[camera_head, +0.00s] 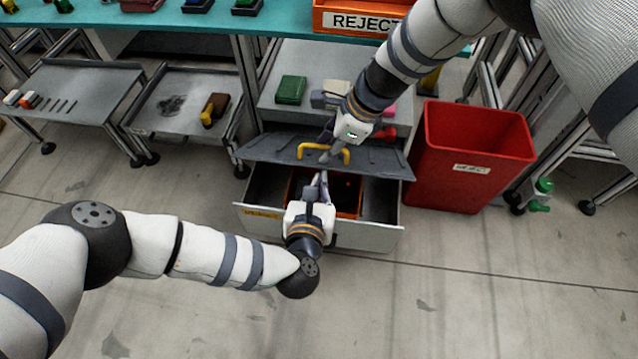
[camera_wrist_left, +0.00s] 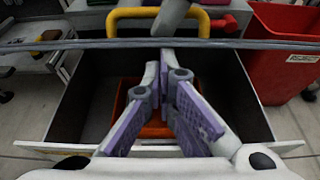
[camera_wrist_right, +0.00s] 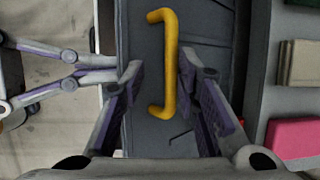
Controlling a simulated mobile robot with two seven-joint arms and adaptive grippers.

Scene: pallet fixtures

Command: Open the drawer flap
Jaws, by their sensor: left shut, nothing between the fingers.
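The dark grey drawer flap (camera_head: 270,150) has a yellow handle (camera_head: 345,154) and sits over the back of a pulled-out grey drawer (camera_head: 370,238). In the left wrist view the flap (camera_wrist_left: 80,44) shows nearly edge-on, above the drawer's inside. My right gripper (camera_head: 326,152) is open at the handle. In the right wrist view its fingers (camera_wrist_right: 160,70) stand on either side of the handle (camera_wrist_right: 163,20), with a visible gap on the left. My left gripper (camera_head: 321,178) is shut and empty, over the drawer by the flap's front edge. Its fingers (camera_wrist_left: 163,72) point towards the flap.
An orange bin (camera_head: 348,190) lies inside the drawer. A red bin (camera_head: 460,188) stands close on the right. A green box (camera_head: 291,89) and other items rest on the shelf behind the flap. Grey trays (camera_head: 165,125) stand at the left. Floor in front is clear.

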